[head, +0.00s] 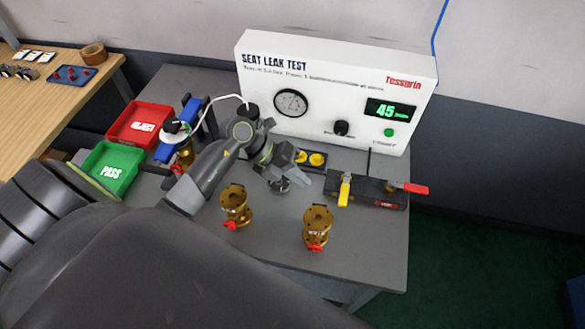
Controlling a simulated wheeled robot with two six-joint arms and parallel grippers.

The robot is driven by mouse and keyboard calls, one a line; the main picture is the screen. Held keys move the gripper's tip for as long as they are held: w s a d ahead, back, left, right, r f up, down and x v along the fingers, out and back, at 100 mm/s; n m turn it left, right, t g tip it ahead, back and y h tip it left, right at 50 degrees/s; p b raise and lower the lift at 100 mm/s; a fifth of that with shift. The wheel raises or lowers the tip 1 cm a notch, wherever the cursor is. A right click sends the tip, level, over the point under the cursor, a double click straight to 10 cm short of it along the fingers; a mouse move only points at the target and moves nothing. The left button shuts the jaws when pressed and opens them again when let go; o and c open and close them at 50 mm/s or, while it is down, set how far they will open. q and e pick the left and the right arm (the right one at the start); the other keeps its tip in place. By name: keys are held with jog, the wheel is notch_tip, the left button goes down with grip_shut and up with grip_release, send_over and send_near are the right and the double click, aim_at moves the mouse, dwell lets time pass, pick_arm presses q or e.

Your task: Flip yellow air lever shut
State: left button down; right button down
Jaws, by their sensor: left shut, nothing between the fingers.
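The yellow air lever (344,192) is on a dark valve block (372,193) at the right of the grey bench. It lies across the block, its free end pointing to the bench front. A red lever (414,188) on the same block points right, along its length. My left gripper (304,179) is shut and empty, a little left of the yellow lever and apart from it. My right gripper is out of view.
The white seat leak test panel (340,85), reading 45, stands behind. Two brass valves with red handles (236,206) (317,228) stand in front. A green PASS tray (110,170) and a red tray (139,124) are at left. The bench's front right is clear.

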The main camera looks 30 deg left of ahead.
aim_at(345, 188)
pick_arm(q)
jog(key=b+x, duration=0.2)
jog(key=x, duration=0.3)
jog(key=shift+f+b, duration=0.15)
jog(key=shift+b, duration=0.2)
jog(key=d, duration=0.2)
jog(key=w+d, duration=0.1)
jog(key=shift+d+r, duration=0.15)
jog(key=shift+r, duration=0.15)
jog(key=shift+d, duration=0.15)
